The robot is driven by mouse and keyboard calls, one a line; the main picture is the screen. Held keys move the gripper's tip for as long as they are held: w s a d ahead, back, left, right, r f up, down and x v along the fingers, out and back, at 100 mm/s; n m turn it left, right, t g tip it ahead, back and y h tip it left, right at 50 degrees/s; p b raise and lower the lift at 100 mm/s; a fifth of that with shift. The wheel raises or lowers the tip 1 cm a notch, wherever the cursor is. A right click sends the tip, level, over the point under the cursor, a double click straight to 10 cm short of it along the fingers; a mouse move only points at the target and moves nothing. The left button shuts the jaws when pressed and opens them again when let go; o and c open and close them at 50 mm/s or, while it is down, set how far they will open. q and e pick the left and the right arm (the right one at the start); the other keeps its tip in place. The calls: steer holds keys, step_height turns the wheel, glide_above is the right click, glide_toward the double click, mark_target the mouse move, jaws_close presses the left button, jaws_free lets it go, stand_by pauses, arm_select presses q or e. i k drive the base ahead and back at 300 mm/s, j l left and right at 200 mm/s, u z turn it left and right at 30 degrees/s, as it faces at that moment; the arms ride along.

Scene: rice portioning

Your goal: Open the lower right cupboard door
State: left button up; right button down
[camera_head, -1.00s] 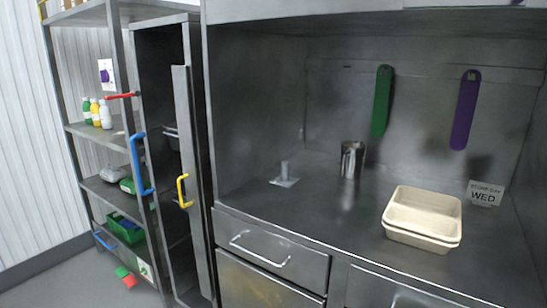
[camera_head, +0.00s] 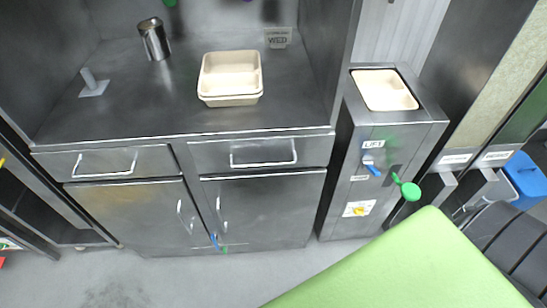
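The lower right cupboard door (camera_head: 268,212) is a flat grey metal panel under the right drawer (camera_head: 262,151). It looks closed, flush with the cabinet front. A vertical bar handle (camera_head: 221,212) sits near its left edge. The lower left cupboard door (camera_head: 135,216) is beside it, also closed, with its own handle (camera_head: 185,215) near its right edge. Small blue and green pieces (camera_head: 217,243) show at the lower end of the right door's handle; I cannot tell what they are. Neither of my grippers is in view.
A beige tray (camera_head: 230,75) and a metal cup (camera_head: 154,40) stand on the counter. A lift unit (camera_head: 368,185) with a green knob stands right of the cupboard. A large lime green surface (camera_head: 420,265) fills the lower right foreground. The floor (camera_head: 150,278) before the left door looks clear.

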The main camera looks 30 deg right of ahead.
mark_target(266, 219)
steer(key=z, duration=0.75)
